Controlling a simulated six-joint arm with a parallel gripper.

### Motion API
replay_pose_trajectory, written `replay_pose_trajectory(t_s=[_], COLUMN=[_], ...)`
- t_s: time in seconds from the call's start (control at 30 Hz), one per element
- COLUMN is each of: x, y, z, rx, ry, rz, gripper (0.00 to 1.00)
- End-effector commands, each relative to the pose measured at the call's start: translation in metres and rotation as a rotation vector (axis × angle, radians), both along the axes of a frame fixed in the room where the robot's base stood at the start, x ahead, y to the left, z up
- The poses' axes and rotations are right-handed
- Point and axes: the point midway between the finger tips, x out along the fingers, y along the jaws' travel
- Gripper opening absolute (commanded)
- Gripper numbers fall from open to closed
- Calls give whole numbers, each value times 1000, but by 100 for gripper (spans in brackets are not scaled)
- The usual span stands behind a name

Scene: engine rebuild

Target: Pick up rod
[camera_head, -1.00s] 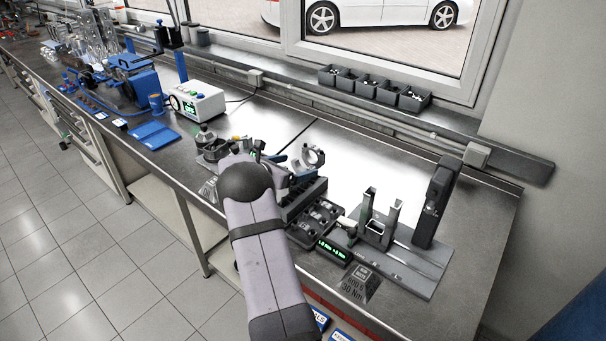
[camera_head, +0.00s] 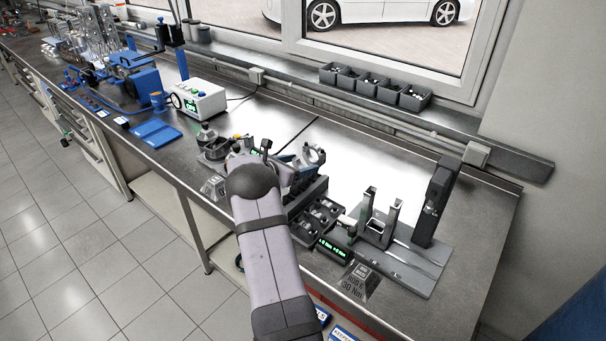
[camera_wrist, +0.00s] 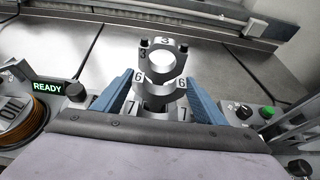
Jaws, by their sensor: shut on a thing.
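The rod (camera_wrist: 163,62) is a light grey metal part with a round hole at its end and a "3" marked on it. In the wrist view it stands up between the two blue fingers of my gripper (camera_wrist: 157,100), which are shut on it. In the head view the rod's ring end (camera_head: 313,155) shows just above the dark rack. My arm covers most of my gripper there. More grey parts marked "6" and "7" show around and below the rod in the wrist view; I cannot tell whether the rod touches them.
A dark rack (camera_head: 308,193) and a black parts tray (camera_head: 317,218) lie right of my arm. A grey fixture (camera_head: 378,228) with uprights stands further right. A READY display (camera_wrist: 47,87) and an oil container (camera_wrist: 25,120) are at left in the wrist view. The bench behind is clear.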

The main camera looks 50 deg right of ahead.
Motion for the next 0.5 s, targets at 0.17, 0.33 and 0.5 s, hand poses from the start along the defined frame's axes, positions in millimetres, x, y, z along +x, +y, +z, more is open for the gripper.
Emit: replay_pose_trajectory(t_s=[0.17,0.33,0.5], x=[1,1,1], y=[-1,-1,-1], z=[5,20,47], rx=[-3,-5,-6], ry=[-3,-4,-7], rz=[0,-1,-1], gripper=[15,15,15])
